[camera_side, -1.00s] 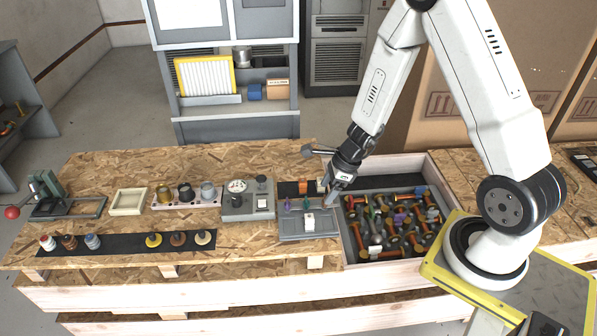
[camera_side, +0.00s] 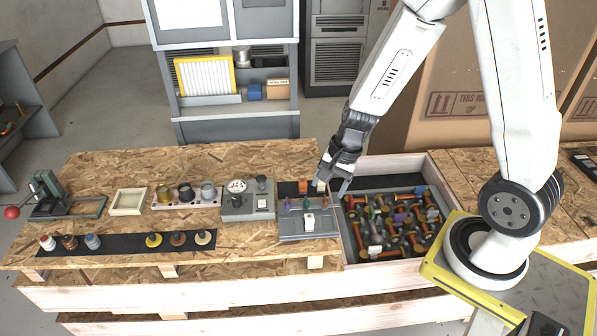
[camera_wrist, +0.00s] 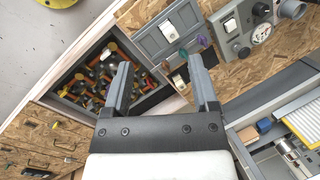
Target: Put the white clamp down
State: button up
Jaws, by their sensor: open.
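A small white piece, which looks like the white clamp (camera_side: 318,186), sits at the right end of the black strip behind the grey fixture (camera_side: 290,236) in the side view. It also shows in the wrist view (camera_wrist: 178,82), between the finger lines and towards the right finger. My gripper (camera_side: 334,186) is open with nothing between its fingers, above the gap between the strip and the parts crate. In the wrist view my gripper (camera_wrist: 160,62) has its fingers well apart. Another white block (camera_side: 309,222) stands on the grey fixture. I cannot tell the clamp's exact contact with the strip.
The wooden crate (camera_side: 349,262) right of the fixture holds many jumbled coloured parts. An orange block (camera_side: 304,187) stands beside the clamp. A grey gauge box (camera_side: 240,212) is left of the fixture. Bare board lies behind them.

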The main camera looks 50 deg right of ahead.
jog(key=s+a+r+n+h, duration=0.2)
jog(key=s+r+n, duration=0.2)
jog(key=n, duration=1)
notch_tip(320, 180, up, 2)
jog(key=shift+s+a+r+t, duration=0.2)
jog(key=shift+s+r+t, duration=0.05)
jog(key=shift+s+t, duration=0.1)
jog(key=shift+o, duration=0.4)
jog(key=shift+w, duration=0.1)
